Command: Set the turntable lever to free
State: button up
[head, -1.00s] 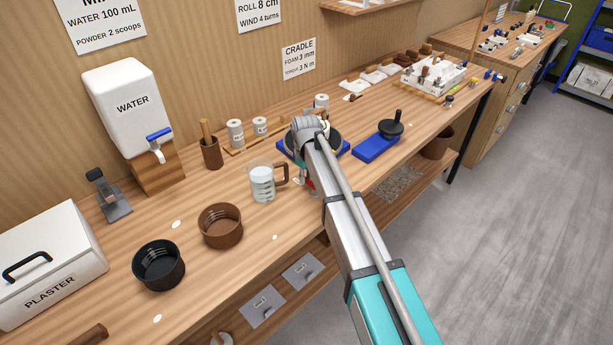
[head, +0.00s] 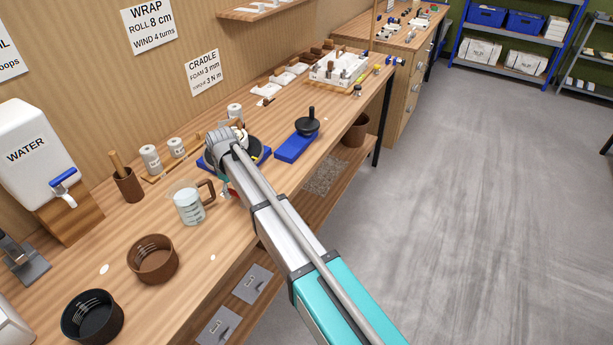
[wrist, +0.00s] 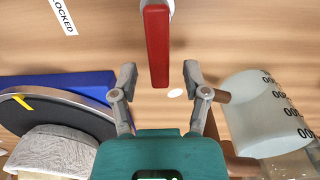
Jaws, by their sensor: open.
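The turntable has a blue base (wrist: 92,85) and a dark disc (wrist: 75,122) with a grey lump (wrist: 50,150) on it, at the left of the wrist view. In the head view my arm hides most of it, and part of its blue base (head: 263,157) shows. The red lever (wrist: 157,45) runs up and down at the top middle of the wrist view. A LOCKED label (wrist: 63,14) lies to its left. My gripper (wrist: 160,78) is open, one finger on each side of the lever's near end, with gaps showing. Whether the lever is at finger depth is unclear.
A measuring jug (head: 188,205) stands close to my gripper; in the wrist view the jug (wrist: 265,115) is beside the right finger. A blue stand with a black knob (head: 307,125) is right of the turntable. Brown and black bowls (head: 153,259) stand nearer on the bench.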

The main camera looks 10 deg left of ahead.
jog(key=shift+w, duration=0.1)
jog(key=shift+w+m, duration=0.15)
jog(key=shift+m, duration=0.45)
jog(key=shift+r+p, duration=0.4)
jog(key=shift+p, duration=0.05)
notch_tip(320, 180, up, 13)
jog(key=p, duration=1.3)
jog(key=d+f+m+b, duration=0.1)
jog(key=d+m, duration=0.2)
jog(key=d, duration=1.2)
jog(key=d+f+m+b, duration=0.2)
jog(key=d+m, duration=0.1)
jog(key=d, duration=1.3)
jog(key=shift+w+d+f+m, duration=0.2)
jog(key=shift+w+f+m, duration=0.05)
jog(key=shift+w+m, duration=0.2)
